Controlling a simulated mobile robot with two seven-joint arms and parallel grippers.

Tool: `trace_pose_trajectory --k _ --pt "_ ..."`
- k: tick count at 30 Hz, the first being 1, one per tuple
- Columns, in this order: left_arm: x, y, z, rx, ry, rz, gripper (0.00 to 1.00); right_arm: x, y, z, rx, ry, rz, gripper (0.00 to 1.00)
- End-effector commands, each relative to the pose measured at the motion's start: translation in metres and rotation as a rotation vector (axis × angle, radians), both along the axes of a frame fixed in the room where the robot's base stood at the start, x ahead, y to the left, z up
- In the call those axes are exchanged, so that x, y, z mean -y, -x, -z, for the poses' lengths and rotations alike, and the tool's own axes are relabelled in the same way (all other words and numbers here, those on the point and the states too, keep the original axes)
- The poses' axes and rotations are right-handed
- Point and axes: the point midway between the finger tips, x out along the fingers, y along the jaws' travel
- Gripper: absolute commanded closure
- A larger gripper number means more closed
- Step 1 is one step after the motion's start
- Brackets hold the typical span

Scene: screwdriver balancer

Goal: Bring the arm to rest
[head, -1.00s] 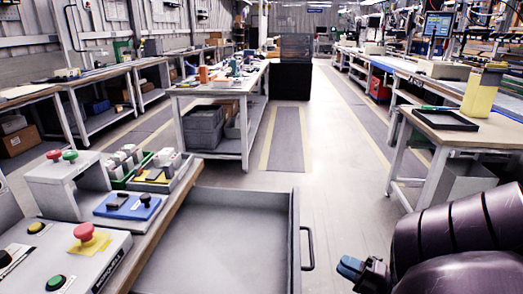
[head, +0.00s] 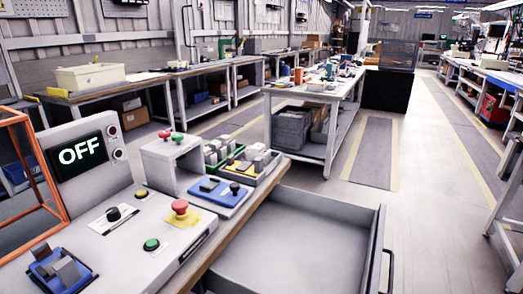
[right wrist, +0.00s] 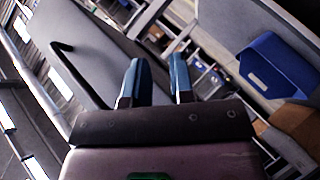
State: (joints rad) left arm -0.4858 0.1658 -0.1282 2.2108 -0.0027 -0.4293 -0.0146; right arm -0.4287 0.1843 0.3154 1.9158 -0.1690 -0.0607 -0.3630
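My right gripper (right wrist: 157,82) shows in the right wrist view. Its two blue fingers stand apart with nothing between them, so it is open and empty. Beyond the fingers are a grey panel (right wrist: 65,30) with a black bar handle (right wrist: 78,75). No arm shows in the head view now. My left gripper is in neither current view.
An open grey drawer (head: 375,240) juts out beside the control panel (head: 140,235) with a red button (head: 180,206). A display (head: 78,155) reads OFF. A workbench (head: 330,92) stands behind. The floor (head: 430,220) to the right is clear. A blue bin (right wrist: 275,65) shows in the wrist view.

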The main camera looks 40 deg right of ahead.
Motion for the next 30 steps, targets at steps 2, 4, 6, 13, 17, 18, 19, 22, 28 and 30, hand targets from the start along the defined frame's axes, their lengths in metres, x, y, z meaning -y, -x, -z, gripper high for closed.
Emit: trace_pose_trajectory --k 2,4,6,13,17,18,19,22,28,30 --pt "0.0 0.0 0.0 0.0 0.0 0.0 0.57 -0.018 0.003 0.005 -0.066 -0.069 0.053 0.78" --pt "0.0 0.0 0.0 0.0 0.0 0.0 0.57 -0.033 0.008 0.008 -0.126 -0.131 0.102 0.78" --pt "0.0 0.0 0.0 0.001 0.0 0.0 0.57 -0.049 0.014 0.011 -0.189 -0.189 0.15 0.78" --pt "0.0 -0.001 -0.002 0.003 0.0 0.0 0.57 -0.106 0.041 0.011 -0.41 -0.369 0.304 0.78" --pt "0.0 -0.001 -0.002 0.005 0.001 0.0 0.57 -0.141 0.061 0.003 -0.544 -0.458 0.387 0.78" --pt "0.0 -0.001 -0.002 0.005 0.001 0.0 0.57 -0.15 0.067 0.0 -0.582 -0.48 0.41 0.78" --pt "0.0 -0.001 -0.002 0.005 0.001 0.0 0.57 -0.157 0.071 -0.002 -0.61 -0.497 0.425 0.78" --pt "0.0 -0.001 -0.002 0.005 0.001 0.0 0.57 -0.174 0.084 -0.01 -0.685 -0.534 0.467 0.78" --pt "0.0 -0.001 -0.002 0.004 0.0 0.0 0.57 -0.198 0.102 -0.023 -0.793 -0.581 0.521 0.78" --pt "0.0 -0.001 -0.002 0.004 0.0 0.0 0.57 -0.205 0.107 -0.028 -0.825 -0.592 0.537 0.78"
